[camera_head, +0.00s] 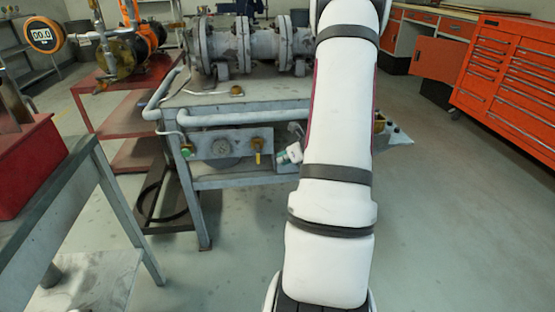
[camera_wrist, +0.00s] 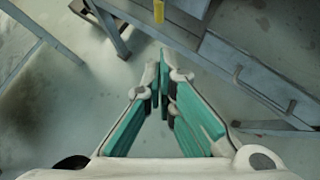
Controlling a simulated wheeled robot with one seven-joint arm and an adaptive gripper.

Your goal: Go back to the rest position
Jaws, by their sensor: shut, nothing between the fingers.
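My gripper (camera_wrist: 164,72) is shut and empty in the wrist view, its two teal-lined fingers meeting at the tips. It hangs over the grey floor beside the bench's metal frame. In the head view a white and teal part of my gripper (camera_head: 290,155) shows left of my arm, near the bench front. My white arm hides the rest of it. The grey bench (camera_head: 285,107) carries a large flanged valve body (camera_head: 240,46).
A grey table (camera_head: 45,190) with a red box (camera_head: 28,165) stands close at left. A red stand (camera_head: 105,88) with orange pipework and a digital gauge (camera_head: 43,36) is behind it. Orange drawer cabinets (camera_head: 505,85) stand at right. The floor at right is clear.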

